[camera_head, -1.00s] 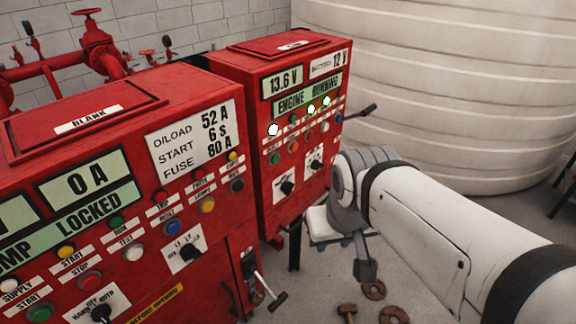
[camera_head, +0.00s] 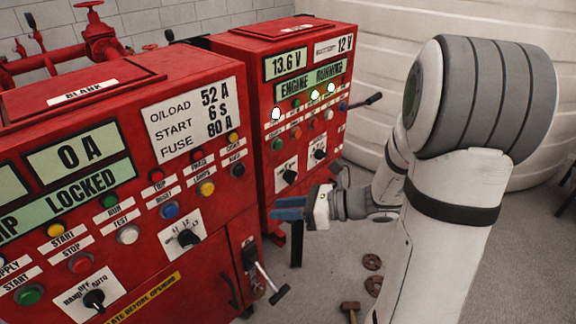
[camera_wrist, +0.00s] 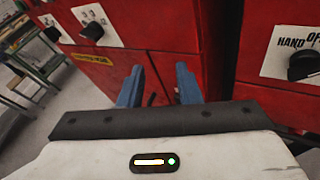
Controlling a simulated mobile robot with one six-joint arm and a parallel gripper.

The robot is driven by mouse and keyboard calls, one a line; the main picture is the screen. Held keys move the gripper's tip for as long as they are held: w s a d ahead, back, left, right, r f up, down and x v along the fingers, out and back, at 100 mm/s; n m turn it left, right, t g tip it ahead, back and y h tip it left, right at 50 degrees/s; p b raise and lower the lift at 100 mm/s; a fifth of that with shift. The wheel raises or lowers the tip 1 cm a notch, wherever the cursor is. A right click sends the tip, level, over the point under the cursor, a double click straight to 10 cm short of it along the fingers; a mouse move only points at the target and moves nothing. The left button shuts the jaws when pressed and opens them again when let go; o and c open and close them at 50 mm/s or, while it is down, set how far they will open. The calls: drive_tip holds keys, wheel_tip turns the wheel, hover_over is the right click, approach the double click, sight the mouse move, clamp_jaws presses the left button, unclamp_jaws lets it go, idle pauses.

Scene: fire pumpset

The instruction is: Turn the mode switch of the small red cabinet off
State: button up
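The small red cabinet (camera_head: 283,118) stands right of the larger one and shows "ENGINE RUNNING". Two black rotary switches sit low on its face: a left one (camera_head: 290,177) and a right one (camera_head: 319,153). Their settings are too small to read. In the wrist view a black knob (camera_wrist: 305,66) under "HAND OFF" lettering is at the right edge, cut off; it looks like the small cabinet's left switch. My gripper (camera_head: 288,208) is below that switch, apart from it, pointing left. Its blue fingers are spread with nothing gripped between them in the wrist view (camera_wrist: 158,85).
The large red cabinet (camera_head: 190,105) stands close on the left, with its own switches and a T-shaped handle (camera_head: 268,285) sticking out low. A lever (camera_head: 372,99) projects from the small cabinet's right side. A hammer (camera_head: 350,308) and rusty rings (camera_head: 372,262) lie on the floor.

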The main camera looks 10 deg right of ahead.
sight(295, 178)
drive_tip(key=w+d+f+m+t+h+b, duration=0.1)
drive_tip(key=w+d+f+m+t+h, duration=0.1)
drive_tip(key=w+d+f+m+t, duration=0.25)
drive_tip(key=w+d+f+m+t+h, duration=0.1)
drive_tip(key=w+d+m+t, duration=0.4)
drive_tip(key=m, duration=0.3)
drive_tip(key=shift+m, duration=0.25)
drive_tip(key=x, duration=0.2)
drive_tip(key=p+x, duration=0.1)
drive_tip(key=x, duration=0.3)
drive_tip(key=shift+w+d+f, duration=0.25)
drive_tip(key=shift+d+f, duration=0.05)
drive_tip(key=shift+d, duration=0.05)
